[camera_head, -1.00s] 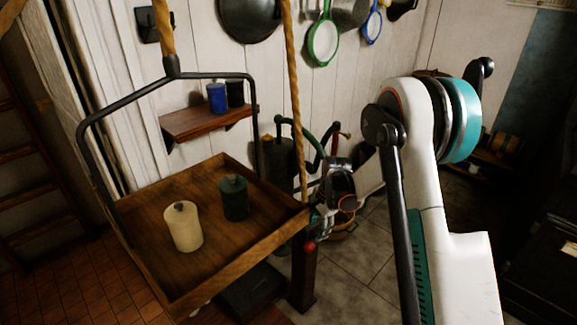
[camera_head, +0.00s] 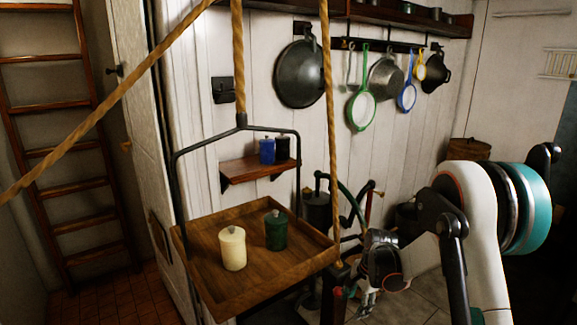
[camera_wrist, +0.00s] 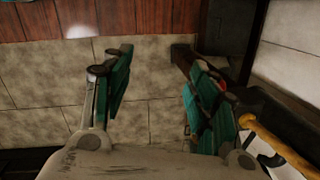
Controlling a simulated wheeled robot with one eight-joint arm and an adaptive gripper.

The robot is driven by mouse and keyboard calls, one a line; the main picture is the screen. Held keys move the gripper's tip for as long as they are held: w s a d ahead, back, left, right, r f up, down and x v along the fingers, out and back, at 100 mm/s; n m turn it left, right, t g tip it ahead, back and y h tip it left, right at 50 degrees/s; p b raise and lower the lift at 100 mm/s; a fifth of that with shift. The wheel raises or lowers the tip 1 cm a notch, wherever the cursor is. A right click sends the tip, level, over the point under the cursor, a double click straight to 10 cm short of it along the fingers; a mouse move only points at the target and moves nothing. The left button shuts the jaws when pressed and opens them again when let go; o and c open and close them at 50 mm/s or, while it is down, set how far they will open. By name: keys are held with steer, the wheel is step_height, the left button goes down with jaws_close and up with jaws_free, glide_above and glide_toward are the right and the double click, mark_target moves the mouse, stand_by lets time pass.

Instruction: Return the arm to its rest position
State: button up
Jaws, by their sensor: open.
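My arm reaches in from the right of the head view, and my gripper (camera_head: 366,299) hangs low, to the right of the hanging wooden tray. In the wrist view my gripper (camera_wrist: 160,80) has its two green fingers spread wide, with only floor tiles visible between them. It is open and empty. On the hanging wooden tray (camera_head: 215,292) stand a cream canister (camera_head: 232,249) and a dark green canister (camera_head: 276,231), both upright and apart from my gripper.
Ropes (camera_head: 331,120) hold the tray. A small wall shelf (camera_head: 255,171) carries a blue canister (camera_head: 267,151) and a black one (camera_head: 283,149). Pans and strainers hang on the wall. A ladder (camera_head: 70,150) stands at left. Grey tiled floor (camera_wrist: 45,75) lies below my gripper.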

steer(key=s+r+n+t, duration=0.1)
steer(key=s+r+n, duration=0.1)
steer(key=s+r, duration=0.35)
steer(key=s+r+n+t+h, duration=0.1)
steer(key=s+r+n, duration=0.1)
steer(key=r, duration=0.7)
steer(key=s+r+n+t, duration=0.1)
steer(key=s+r+n, duration=0.1)
steer(key=s+r, duration=0.35)
steer(key=s+r+n+t, duration=0.1)
steer(key=s+r+n, duration=0.2)
steer(key=s, duration=0.6)
steer(key=s+r+n+t, duration=0.2)
steer(key=s+r+n, duration=0.1)
steer(key=s, duration=0.6)
steer(key=shift+s+a+r+n+h, duration=0.2)
steer(key=shift+a+n+h, duration=0.25)
steer(key=shift+n, duration=0.25)
